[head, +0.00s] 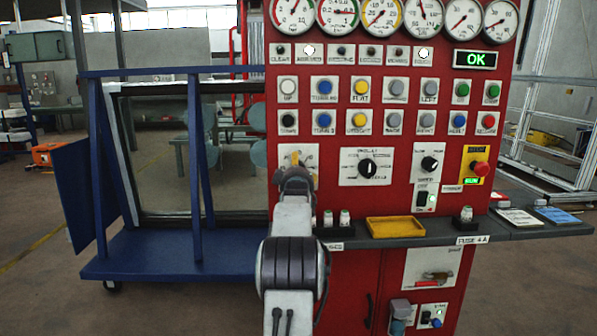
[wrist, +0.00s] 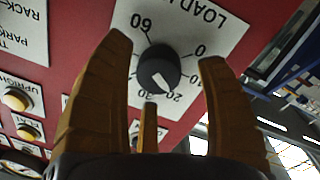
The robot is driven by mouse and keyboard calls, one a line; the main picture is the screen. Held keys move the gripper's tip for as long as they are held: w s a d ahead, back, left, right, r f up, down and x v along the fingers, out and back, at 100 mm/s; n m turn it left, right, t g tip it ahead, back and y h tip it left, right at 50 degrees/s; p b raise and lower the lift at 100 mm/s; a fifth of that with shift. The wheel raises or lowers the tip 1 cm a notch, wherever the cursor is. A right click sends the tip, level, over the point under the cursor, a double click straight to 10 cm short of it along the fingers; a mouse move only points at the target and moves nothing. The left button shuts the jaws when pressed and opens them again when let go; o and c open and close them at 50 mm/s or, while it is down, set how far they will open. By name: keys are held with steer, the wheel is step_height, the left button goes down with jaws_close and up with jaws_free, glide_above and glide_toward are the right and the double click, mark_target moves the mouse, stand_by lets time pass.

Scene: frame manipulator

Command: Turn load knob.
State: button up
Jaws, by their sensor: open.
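The load knob (wrist: 159,68) is a round black dial with a white pointer mark, on a white plate lettered LOAD (wrist: 196,20), which appears upside down in the wrist view. Its pointer is toward the 20 mark. My gripper (wrist: 166,50) is open, with orange-yellow fingers spread left and right of the knob and a shorter third finger below it. There is a visible gap between the fingers and the knob. In the head view my gripper (head: 296,160) covers the plate at the panel's left, hiding the knob.
The red panel holds a black selector knob (head: 367,168) just right of my gripper, rows of buttons above, and a red stop button (head: 480,168) at the right. A grey shelf with a yellow tray (head: 395,227) juts out below. A blue frame rack (head: 150,255) stands left.

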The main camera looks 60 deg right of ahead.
steer(key=shift+w+d, duration=0.15)
steer(key=shift+d, duration=0.15)
steer(key=shift+o, duration=0.2)
steer(key=c, duration=1.2)
steer(key=shift+c, duration=0.2)
